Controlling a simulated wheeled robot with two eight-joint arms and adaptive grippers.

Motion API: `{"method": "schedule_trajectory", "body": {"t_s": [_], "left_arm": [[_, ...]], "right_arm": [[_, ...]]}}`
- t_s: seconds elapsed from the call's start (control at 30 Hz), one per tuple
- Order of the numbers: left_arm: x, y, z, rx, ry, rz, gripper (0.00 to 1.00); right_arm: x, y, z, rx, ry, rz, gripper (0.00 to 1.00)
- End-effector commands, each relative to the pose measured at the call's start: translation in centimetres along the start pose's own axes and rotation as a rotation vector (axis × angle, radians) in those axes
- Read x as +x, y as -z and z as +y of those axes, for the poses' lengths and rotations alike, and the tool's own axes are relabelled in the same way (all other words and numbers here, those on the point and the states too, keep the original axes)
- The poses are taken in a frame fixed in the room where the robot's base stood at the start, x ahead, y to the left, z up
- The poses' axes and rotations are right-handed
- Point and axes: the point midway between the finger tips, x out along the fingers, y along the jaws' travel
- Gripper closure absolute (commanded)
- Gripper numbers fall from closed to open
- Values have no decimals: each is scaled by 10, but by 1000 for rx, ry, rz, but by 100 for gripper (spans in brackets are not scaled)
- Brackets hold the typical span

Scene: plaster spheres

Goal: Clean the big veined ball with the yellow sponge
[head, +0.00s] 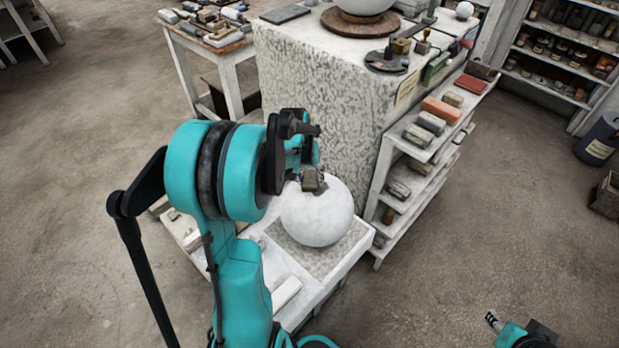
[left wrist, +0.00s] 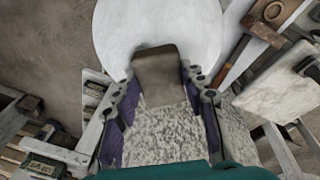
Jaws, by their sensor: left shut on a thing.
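A large pale ball (head: 318,215) sits on a speckled tray (head: 345,252) on a low white bench. No veins can be made out on it. My left gripper (head: 310,176) is at the top of this ball, shut on a brownish-grey block (head: 314,182), perhaps the sponge; no yellow shows. In the left wrist view my left gripper (left wrist: 160,92) has the block (left wrist: 160,72) between its purple-lined fingers. The block overlaps the ball (left wrist: 150,28); contact cannot be told. My right gripper (head: 493,321) shows only partly at the bottom right, away from the ball.
A tall speckled block (head: 320,90) stands behind the ball, bearing another pale ball (head: 362,5) on a brown turntable (head: 358,22). A white shelf (head: 400,195) with several small blocks stands to its right. A cluttered table (head: 235,48) is at the back left.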

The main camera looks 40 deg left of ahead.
Motion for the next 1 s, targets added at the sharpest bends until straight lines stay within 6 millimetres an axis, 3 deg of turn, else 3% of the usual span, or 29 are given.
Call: {"method": "schedule_trajectory", "body": {"t_s": [0.57,1.0], "left_arm": [[10,-2,0,0,0,0,81],[8,-21,0,0,0,0,81]], "right_arm": [[6,-4,0,0,0,0,60],[6,-5,0,0,0,0,60]]}}
